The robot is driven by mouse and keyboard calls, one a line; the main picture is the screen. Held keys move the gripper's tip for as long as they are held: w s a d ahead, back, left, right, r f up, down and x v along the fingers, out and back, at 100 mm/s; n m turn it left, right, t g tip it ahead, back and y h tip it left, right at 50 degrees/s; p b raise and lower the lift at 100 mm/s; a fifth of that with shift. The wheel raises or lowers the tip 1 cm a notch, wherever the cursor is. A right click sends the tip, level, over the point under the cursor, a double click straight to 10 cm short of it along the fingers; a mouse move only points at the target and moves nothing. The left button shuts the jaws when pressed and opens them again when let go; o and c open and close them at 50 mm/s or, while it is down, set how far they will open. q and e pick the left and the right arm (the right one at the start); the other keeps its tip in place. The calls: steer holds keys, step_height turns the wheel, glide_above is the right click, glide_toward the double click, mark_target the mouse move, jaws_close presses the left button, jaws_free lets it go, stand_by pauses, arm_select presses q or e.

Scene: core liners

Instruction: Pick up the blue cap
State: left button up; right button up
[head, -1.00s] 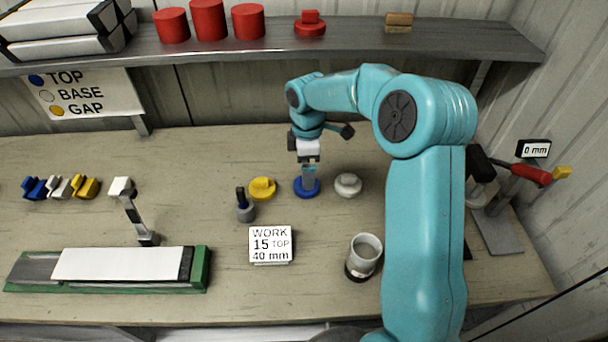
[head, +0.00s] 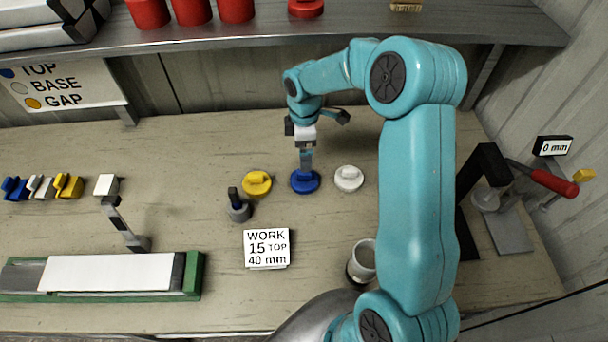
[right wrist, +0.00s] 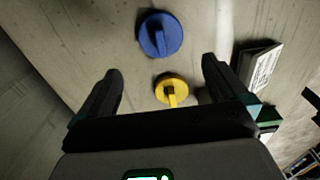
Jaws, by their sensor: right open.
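The blue cap (head: 305,183), a round disc with a raised grip bar, lies on the workbench between the yellow cap (head: 257,183) and the white cap (head: 348,178). My right gripper (head: 307,166) hangs pointing down at the blue cap and hides part of it in the head view. In the right wrist view the gripper (right wrist: 161,70) is open and empty. There the blue cap (right wrist: 160,34) lies past the fingertips, not between the fingers, and the yellow cap (right wrist: 171,89) shows in the gap. My left gripper is not in view.
A work sign (head: 267,248) and a grey cup (head: 362,262) stand nearer the front. A red-handled tool (head: 540,178) is at the right. A shelf (head: 300,38) runs along the back.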

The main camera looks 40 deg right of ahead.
steer(key=b, duration=0.1)
glide_above(305, 174)
steer(key=f, duration=0.5)
steer(key=shift+w+d+f, duration=0.2)
steer(key=shift+f, duration=0.15)
steer(key=shift+s+d+f+b, duration=0.1)
steer(key=shift+s+f+b, duration=0.1)
steer(key=shift+b, duration=0.1)
steer(key=shift+f, duration=0.1)
steer(key=f+b, duration=0.3)
steer(key=f, duration=0.2)
steer(key=shift+w+f, duration=0.1)
steer(key=shift+w, duration=0.1)
steer(key=shift+w+a, duration=0.15)
steer(key=shift+a, duration=0.15)
steer(key=c, duration=0.8)
steer(key=shift+d, duration=0.1)
